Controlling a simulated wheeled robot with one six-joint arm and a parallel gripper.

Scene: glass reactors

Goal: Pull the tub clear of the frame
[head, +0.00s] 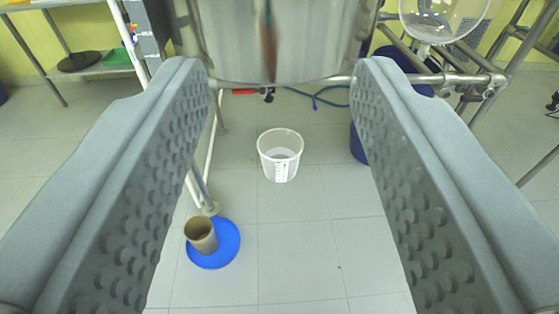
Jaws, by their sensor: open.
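The tub (280,165) is a white translucent bucket with dark graduation marks. It stands upright on the tiled floor, a little below the picture's middle. It looks empty. It stands below and in front of the large steel vessel (270,45) in the metal frame (455,78). My gripper (277,85) is wide open, with one grey finger at each side of the picture. The tub shows between the fingers but farther off and lower, and neither finger appears to touch it.
A brown cup (201,236) stands on a blue round lid (228,243) at the lower left, by a frame leg (203,190). A blue drum (358,143) stands right of the tub, partly hidden. A blue hose (318,100) lies behind. Floor in front of the tub is clear.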

